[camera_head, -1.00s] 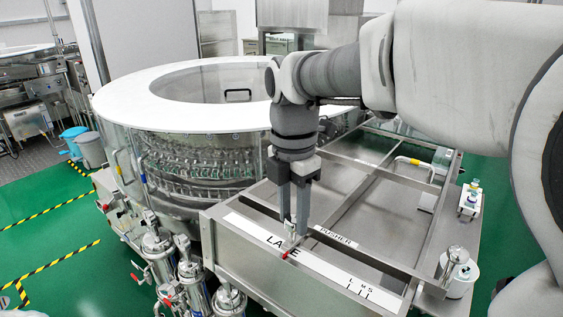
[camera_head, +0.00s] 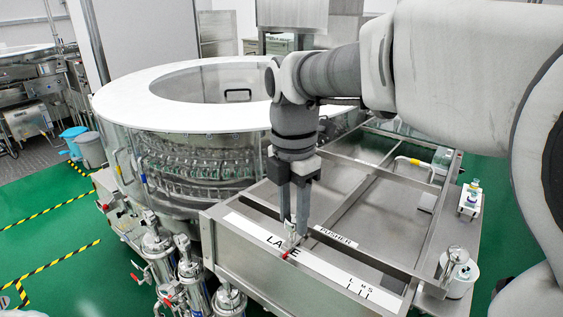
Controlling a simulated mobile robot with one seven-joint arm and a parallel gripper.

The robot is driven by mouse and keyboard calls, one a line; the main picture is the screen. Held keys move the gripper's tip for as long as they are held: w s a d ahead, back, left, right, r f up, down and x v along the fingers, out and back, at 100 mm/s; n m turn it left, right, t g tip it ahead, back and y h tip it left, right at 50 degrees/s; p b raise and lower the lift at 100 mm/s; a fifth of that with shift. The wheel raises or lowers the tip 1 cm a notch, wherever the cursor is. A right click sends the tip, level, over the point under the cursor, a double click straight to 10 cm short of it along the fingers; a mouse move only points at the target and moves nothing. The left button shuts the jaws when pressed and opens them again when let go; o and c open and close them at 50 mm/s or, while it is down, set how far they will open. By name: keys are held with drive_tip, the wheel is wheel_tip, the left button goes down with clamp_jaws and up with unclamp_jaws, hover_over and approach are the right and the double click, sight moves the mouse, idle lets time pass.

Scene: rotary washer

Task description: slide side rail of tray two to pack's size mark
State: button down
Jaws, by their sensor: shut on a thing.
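My gripper (camera_head: 293,232) points straight down over the front edge of the steel tray frame. It is shut on a small metal post with a red pointer (camera_head: 288,253), which looks like part of the side rail; the fingers hide most of the post. A white label strip (camera_head: 318,265) runs along the front face, with "LANE" partly covered by the post and pointer. The size marks L, M and S (camera_head: 361,286) are further right on that strip, and the pointer is well left of them. A "PUSHER" label (camera_head: 336,237) lies just behind and right of the fingers.
The round washer (camera_head: 190,130) with its white ring top stands to the left. Steel cylinders (camera_head: 190,275) stand in front of it. A white jar (camera_head: 459,275) sits at the right corner, and small bottles (camera_head: 471,200) stand further back on the right.

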drive_tip(key=s+d, duration=0.2)
drive_tip(key=d, duration=0.1)
drive_tip(key=s+d, duration=0.3)
drive_tip(key=d, duration=0.1)
drive_tip(key=s+d+b, duration=0.1)
drive_tip(key=s+d, duration=0.2)
drive_tip(key=d, duration=0.1)
drive_tip(key=shift+s+r, duration=0.1)
drive_tip(key=shift+s, duration=0.1)
drive_tip(key=shift+c, duration=2.3)
unclamp_jaws()
drive_tip(key=shift+a, duration=0.1)
wheel_tip(320, 180, up, 17)
drive_tip(key=p, duration=0.2)
drive_tip(key=shift+w+a+r, duration=0.15)
drive_tip(key=shift+w, duration=0.05)
